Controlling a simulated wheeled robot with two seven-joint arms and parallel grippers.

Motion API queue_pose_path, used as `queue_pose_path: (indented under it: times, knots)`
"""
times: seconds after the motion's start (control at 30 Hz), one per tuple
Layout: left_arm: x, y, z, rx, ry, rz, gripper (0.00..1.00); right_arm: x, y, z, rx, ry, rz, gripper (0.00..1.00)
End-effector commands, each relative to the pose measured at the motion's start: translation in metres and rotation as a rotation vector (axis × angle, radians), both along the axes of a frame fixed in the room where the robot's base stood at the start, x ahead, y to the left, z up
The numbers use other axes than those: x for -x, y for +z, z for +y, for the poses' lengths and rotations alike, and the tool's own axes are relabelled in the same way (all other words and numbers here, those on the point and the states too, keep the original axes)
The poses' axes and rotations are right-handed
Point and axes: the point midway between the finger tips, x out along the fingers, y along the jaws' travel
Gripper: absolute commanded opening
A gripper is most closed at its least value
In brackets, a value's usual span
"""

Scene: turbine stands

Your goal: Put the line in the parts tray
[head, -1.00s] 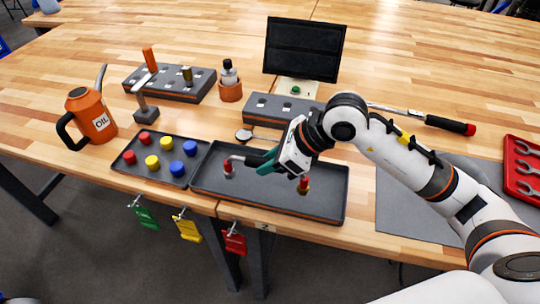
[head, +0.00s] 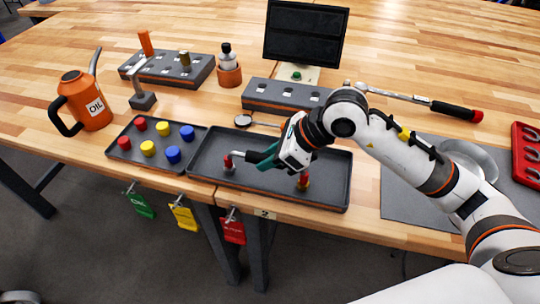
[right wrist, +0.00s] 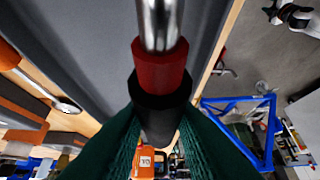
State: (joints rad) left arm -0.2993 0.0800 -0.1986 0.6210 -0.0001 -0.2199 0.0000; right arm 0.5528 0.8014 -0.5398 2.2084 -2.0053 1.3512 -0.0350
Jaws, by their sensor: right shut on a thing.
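The line is a bent metal tube with a black sleeve (head: 255,157) and a red-collared end (head: 228,162) pointing down. A second red end with a brass-coloured foot (head: 303,181) shows to the right. The dark parts tray (head: 200,166) lies at the table's front edge, and the line is over its inside; I cannot tell whether its ends touch the floor. My right gripper (head: 262,160) is shut on the black sleeve. In the right wrist view its green fingers (right wrist: 157,140) clasp the sleeve below a red collar (right wrist: 160,65). My left gripper is not in view.
A smaller tray (head: 122,155) with coloured caps adjoins on the left, beside an orange oil can (head: 85,105). A grey stand block (head: 275,97) and a round mirror (head: 243,121) lie behind the parts tray.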

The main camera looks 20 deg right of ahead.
Motion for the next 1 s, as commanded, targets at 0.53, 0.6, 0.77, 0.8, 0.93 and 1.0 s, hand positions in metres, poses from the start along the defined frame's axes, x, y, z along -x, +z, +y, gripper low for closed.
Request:
queue_pose_path:
  times: [0.53, 0.6, 0.77, 0.8, 0.93, 1.0]
  knots:
    - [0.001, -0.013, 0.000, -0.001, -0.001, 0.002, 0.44, 0.001, -0.012, 0.000, 0.001, 0.001, 0.003, 0.00]
    - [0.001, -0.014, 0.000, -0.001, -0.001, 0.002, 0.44, 0.001, -0.014, 0.000, 0.002, 0.001, 0.006, 0.00]
    - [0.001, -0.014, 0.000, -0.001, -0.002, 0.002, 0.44, 0.002, -0.016, 0.000, 0.005, 0.001, 0.013, 0.00]
    - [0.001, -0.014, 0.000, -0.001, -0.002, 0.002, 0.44, 0.002, -0.016, 0.000, 0.005, 0.001, 0.014, 0.00]
    - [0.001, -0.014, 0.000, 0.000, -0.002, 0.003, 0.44, 0.002, -0.017, 0.000, 0.006, 0.001, 0.016, 0.31]
    - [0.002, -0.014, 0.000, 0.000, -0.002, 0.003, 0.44, 0.002, -0.016, 0.000, 0.005, 0.001, 0.014, 0.43]
